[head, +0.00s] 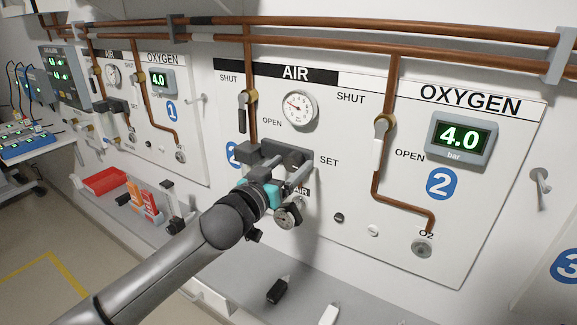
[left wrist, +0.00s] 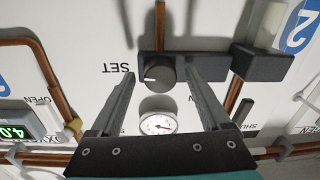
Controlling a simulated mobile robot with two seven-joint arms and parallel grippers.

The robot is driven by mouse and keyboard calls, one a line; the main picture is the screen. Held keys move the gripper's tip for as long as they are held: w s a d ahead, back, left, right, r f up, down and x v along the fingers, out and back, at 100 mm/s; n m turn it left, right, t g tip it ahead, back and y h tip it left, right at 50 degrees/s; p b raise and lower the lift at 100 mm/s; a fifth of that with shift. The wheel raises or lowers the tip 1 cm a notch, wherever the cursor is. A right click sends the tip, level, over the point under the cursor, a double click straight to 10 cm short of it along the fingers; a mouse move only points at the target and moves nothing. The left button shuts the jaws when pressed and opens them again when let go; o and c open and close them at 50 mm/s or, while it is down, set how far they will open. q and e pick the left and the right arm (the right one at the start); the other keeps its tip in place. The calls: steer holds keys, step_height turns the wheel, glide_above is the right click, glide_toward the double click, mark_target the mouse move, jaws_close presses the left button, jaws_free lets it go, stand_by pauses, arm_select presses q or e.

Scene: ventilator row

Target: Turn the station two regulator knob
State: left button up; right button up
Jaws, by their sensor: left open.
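The station two regulator knob (left wrist: 158,74) is a dark round knob with a white pointer line, on a dark regulator body (left wrist: 207,67) near the SET label. My left gripper (left wrist: 160,77) is open, with one finger on each side of the knob. I cannot tell whether either finger touches it. In the head view the left gripper (head: 294,176) is at the dark regulator body (head: 284,153) on the AIR panel of station two, and the knob is hidden there. The round air gauge (head: 299,108) sits above it. My right gripper is not in view.
Copper pipes (head: 250,60) and a valve lever (head: 242,119) are close by. The oxygen display (head: 461,139) reads 4.0. A grey shelf (head: 235,278) runs below the panel, with small items on it.

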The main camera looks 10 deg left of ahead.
arm_select(q)
jaws_close()
stand_by(0.7)
